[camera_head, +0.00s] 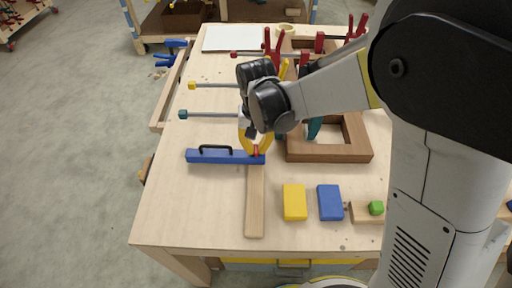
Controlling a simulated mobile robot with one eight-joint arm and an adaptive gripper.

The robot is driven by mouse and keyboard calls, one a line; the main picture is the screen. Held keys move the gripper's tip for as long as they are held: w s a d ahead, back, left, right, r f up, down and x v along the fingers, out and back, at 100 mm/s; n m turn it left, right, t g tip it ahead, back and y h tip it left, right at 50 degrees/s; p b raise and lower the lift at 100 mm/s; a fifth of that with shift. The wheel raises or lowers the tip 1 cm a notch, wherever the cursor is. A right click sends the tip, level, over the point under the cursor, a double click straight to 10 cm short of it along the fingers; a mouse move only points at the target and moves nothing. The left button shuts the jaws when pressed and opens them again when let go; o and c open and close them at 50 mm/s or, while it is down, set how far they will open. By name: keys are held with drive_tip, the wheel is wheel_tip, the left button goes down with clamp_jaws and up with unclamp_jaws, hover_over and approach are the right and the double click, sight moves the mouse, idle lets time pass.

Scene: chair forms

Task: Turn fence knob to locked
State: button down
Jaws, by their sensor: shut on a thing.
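The blue fence (222,157) lies across the workbench, with a black handle (215,148) on top. A small red knob (256,150) sits at the fence's right end. My gripper (256,147) has come down from above onto the knob, with yellow fingers around it. The fingers look closed on the knob, though they hide part of it. The knob's exact angle is too small to tell. A wooden strip (255,200) runs from under the fence's right end toward the front of the bench.
A wooden frame (328,154) lies just right of my gripper. Bar clamps (210,115) lie behind the fence. The bench's front left is clear.

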sight(256, 149)
drive_tip(key=shift+m, duration=0.6)
drive_tip(key=c, duration=1.5)
unclamp_jaws()
drive_tip(key=shift+r, duration=0.1)
wheel_tip(256, 149, up, 12)
